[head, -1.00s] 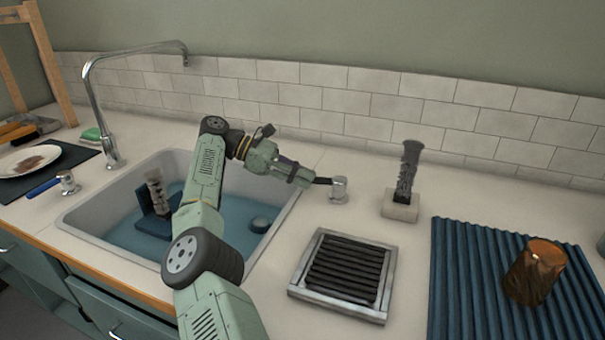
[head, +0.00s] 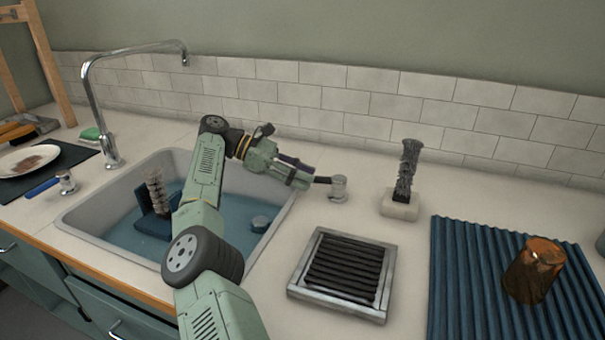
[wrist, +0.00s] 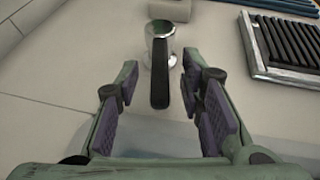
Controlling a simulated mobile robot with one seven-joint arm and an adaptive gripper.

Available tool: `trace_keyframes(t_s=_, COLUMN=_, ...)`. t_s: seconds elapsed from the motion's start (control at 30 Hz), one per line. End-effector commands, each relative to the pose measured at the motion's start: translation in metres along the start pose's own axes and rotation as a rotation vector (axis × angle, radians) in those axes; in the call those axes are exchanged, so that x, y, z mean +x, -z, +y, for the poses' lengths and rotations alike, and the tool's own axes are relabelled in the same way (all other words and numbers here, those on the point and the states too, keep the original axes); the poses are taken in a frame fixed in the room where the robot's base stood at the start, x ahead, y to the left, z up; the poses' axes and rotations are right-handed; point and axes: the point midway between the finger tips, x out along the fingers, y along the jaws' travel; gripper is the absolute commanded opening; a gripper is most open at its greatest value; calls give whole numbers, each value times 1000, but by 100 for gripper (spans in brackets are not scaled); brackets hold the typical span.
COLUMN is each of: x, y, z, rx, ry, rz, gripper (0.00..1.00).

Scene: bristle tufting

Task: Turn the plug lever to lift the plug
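The plug lever is a chrome knob (head: 338,189) with a short black handle on the counter, right of the sink. In the wrist view the chrome knob (wrist: 160,38) is ahead, and its black handle (wrist: 160,78) points back towards my gripper (wrist: 161,73). My gripper is open, with one finger on each side of the handle and visible gaps on both sides. In the head view my gripper (head: 309,179) is beside the knob, at its left.
A tap (head: 108,145) stands behind the sink, with another chrome knob (head: 67,183) at the left. A brush on a white block (head: 400,207) stands right of the lever. A framed drain grate (head: 343,275) lies in front. A blue ribbed mat (head: 465,285) carries a brown cup (head: 533,270).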

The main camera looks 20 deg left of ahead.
Motion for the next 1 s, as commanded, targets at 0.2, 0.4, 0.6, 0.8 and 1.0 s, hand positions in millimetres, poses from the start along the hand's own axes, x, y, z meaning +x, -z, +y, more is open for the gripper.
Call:
trace_keyframes(t_s=0.2, x=-7, y=-15, z=0, rx=1, ry=-1, rz=0, gripper=35)
trace_keyframes(t_s=0.4, x=-22, y=-55, z=1, rx=2, ry=-2, rz=1, gripper=35)
trace_keyframes(t_s=0.6, x=-32, y=-80, z=0, rx=-5, ry=4, rz=2, gripper=35)
trace_keyframes(t_s=0.8, x=-37, y=-91, z=0, rx=-1, ry=-1, rz=2, gripper=35)
trace_keyframes(t_s=1.0, x=-38, y=-93, z=0, rx=0, ry=-2, rz=-1, gripper=35)
